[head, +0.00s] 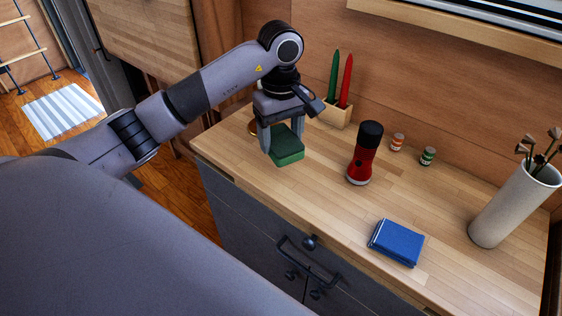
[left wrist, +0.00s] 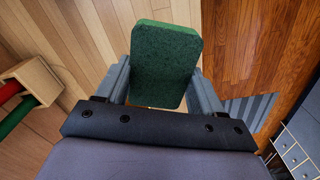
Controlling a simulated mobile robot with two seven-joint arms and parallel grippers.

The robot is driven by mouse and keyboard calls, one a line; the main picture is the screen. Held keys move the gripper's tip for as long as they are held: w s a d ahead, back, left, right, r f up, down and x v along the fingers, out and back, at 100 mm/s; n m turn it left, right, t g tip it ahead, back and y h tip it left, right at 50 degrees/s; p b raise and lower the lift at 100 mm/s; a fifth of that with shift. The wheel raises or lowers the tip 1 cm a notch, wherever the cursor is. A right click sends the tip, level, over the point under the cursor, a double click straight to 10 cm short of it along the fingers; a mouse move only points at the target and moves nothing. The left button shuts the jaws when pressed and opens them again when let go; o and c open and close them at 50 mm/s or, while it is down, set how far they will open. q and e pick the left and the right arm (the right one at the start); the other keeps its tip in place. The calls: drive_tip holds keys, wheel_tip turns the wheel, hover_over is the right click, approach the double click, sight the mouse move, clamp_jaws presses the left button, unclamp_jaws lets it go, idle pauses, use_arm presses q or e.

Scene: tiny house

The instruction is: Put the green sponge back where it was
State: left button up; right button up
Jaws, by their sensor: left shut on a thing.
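The green sponge (head: 287,147) is between the fingers of my left gripper (head: 281,143), at the left end of the wooden counter. It also shows in the left wrist view (left wrist: 165,62), with a finger on each side of it. My left gripper is shut on it. In the head view the sponge is over the counter top; I cannot tell if it touches the wood. My right gripper is not in view.
The counter (head: 330,205) also bears a wooden holder (head: 336,112) with green and red candles, a red and black flashlight (head: 365,153), two small jars (head: 397,142), a blue book (head: 396,243) and a white vase (head: 512,205). The counter's front left is clear.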

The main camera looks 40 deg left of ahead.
sight(281, 138)
use_arm(q)
wheel_tip(281, 138, down, 7)
drive_tip(key=shift+f, duration=0.1)
drive_tip(key=o, duration=0.9)
drive_tip(key=shift+o, duration=0.2)
wheel_tip(281, 138, up, 12)
drive_tip(key=shift+r, duration=0.1)
idle(0.5)
